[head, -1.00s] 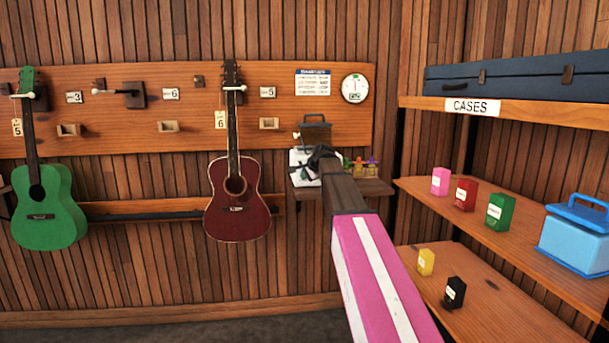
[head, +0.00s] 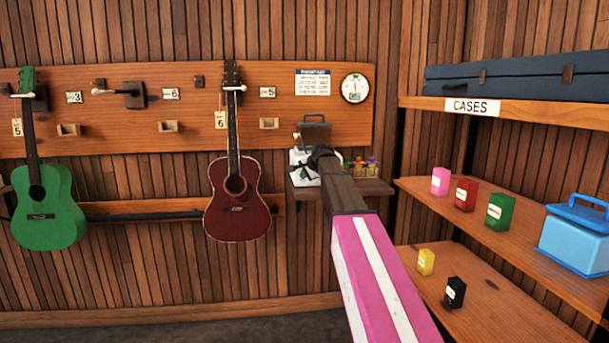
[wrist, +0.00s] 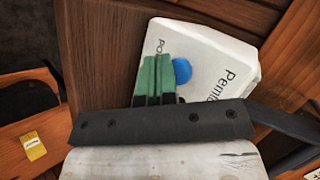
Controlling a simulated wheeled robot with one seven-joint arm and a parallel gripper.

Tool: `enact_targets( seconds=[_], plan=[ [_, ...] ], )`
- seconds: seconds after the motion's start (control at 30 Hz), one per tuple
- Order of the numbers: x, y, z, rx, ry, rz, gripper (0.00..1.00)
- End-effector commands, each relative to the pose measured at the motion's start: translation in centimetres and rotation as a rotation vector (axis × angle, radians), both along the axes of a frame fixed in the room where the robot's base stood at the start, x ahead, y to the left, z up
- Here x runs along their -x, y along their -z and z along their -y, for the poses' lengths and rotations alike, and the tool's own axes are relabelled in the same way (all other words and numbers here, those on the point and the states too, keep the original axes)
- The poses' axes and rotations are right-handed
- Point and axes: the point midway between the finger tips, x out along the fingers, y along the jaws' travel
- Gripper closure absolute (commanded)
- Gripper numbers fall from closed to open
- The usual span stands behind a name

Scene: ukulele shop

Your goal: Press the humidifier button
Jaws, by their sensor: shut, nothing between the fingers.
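The humidifier is a white box (wrist: 215,62) with dark lettering in the wrist view, partly covered by my gripper. Its round blue button (wrist: 182,71) shows just right of my fingertips. My gripper (wrist: 156,60) is shut and empty, its green fingers side by side over the white face beside the button. I cannot tell whether the fingertips touch the box. In the head view the white box (head: 299,157) stands on a small wall shelf, mostly hidden behind my gripper (head: 312,166). The button is not visible there.
The small wooden shelf (head: 363,187) also holds small colourful bottles (head: 366,168). A red guitar (head: 234,200) hangs close to its left. Wooden shelving with small boxes and a blue case (head: 577,238) stands at right.

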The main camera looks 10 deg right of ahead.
Motion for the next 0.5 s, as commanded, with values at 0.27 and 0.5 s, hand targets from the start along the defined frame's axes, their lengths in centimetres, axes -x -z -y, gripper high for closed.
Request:
enact_targets(
  seconds=[0.27, 0.5],
  plan=[
    [-0.27, 0.0, 0.0, 0.0, 0.0, 0.0, 1.0],
    [-0.52, -0.01, -0.01, 0.0, 0.0, 0.0, 1.0]
  ],
)
